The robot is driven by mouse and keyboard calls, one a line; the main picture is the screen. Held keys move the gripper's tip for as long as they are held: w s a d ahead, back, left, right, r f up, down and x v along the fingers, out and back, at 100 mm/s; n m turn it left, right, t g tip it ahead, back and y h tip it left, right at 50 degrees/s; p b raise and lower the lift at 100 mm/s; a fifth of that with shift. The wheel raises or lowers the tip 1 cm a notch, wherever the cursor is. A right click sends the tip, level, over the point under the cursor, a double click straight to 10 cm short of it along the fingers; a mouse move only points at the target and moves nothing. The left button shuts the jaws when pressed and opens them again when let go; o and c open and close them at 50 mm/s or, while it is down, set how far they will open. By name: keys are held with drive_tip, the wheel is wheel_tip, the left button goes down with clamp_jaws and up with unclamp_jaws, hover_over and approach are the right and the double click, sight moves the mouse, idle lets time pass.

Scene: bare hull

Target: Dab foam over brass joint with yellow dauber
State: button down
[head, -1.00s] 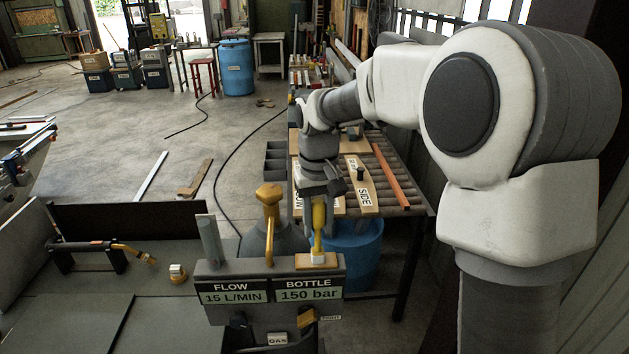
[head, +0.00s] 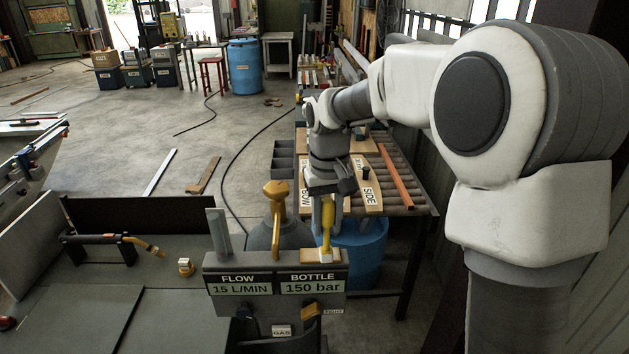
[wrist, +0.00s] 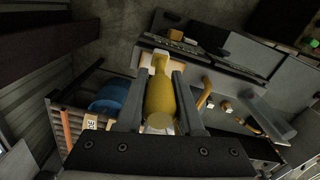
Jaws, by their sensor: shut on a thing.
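My gripper (head: 324,212) is shut on the yellow dauber (head: 327,222), which hangs upright with its pale tip down. In the wrist view the dauber (wrist: 160,98) lies between my two fingers (wrist: 160,88). Its tip is at a tan block on the top right of the grey gauge panel (head: 240,263); I cannot tell whether they touch. A brass fitting with a bent pipe (head: 276,192) rises behind the panel, left of the dauber, apart from it. I cannot tell which brass part is the joint. I cannot make out any foam.
A grey bench (head: 60,310) with a torch (head: 110,239) and a small brass-and-white piece (head: 185,267) is at left. Behind the panel stand a blue barrel (head: 365,245) and a roller table (head: 415,202) with labelled boards. A wall is close at right.

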sight(328, 198)
drive_tip(key=r, duration=0.1)
drive_tip(key=r+p, duration=0.1)
drive_tip(key=shift+w+r, duration=0.3)
drive_tip(key=shift+r+p, duration=1.3)
drive_tip(key=shift+r, duration=0.95)
drive_tip(key=shift+w, duration=0.1)
